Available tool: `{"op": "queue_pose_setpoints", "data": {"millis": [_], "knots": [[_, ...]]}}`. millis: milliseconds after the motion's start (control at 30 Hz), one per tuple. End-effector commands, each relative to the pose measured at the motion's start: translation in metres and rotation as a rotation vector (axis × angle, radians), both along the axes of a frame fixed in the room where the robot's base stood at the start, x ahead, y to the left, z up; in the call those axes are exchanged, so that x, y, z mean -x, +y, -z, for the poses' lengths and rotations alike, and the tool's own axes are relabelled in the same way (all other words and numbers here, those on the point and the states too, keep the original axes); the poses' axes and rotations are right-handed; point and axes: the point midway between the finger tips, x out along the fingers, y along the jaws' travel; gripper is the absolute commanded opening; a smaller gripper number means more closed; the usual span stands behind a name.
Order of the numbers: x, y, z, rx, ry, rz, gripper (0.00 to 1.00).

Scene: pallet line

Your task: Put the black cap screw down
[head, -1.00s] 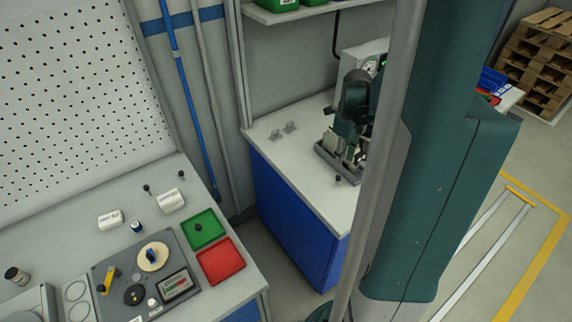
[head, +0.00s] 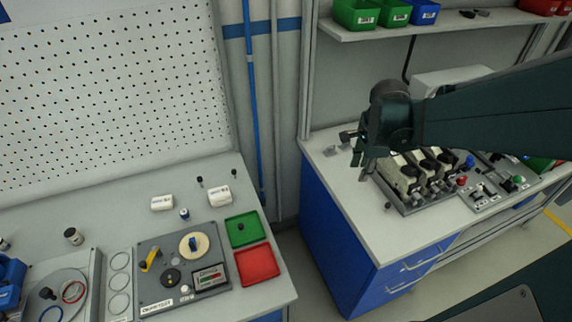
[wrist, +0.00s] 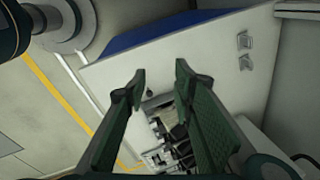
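My gripper (head: 358,150) is above the left end of the right bench. In the wrist view, its two green fingers (wrist: 160,78) are apart with nothing held between them. A small black piece, seemingly the black cap screw (head: 388,206), stands on the bench top in front of the fixture's left corner. It also shows small and dark in the wrist view (wrist: 149,93), on the bench beyond the gap between the fingers. A similar black piece (head: 241,227) lies in the green tray (head: 236,240) on the left bench. The views are too coarse to show threads or heads.
The right bench (head: 345,215) has clear room at its front left. A fixture with several pale blocks (head: 410,178) stands behind and right. The red tray (head: 257,265) on the left bench looks empty. A shelf (head: 440,25) with bins hangs above.

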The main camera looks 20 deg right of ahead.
Motion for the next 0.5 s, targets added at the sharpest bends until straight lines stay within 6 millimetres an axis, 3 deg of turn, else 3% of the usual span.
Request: {"op": "queue_pose_setpoints", "data": {"millis": [500], "knots": [[0.011,0.1,-0.048,0.184,-0.077,-0.648,0.26]]}}
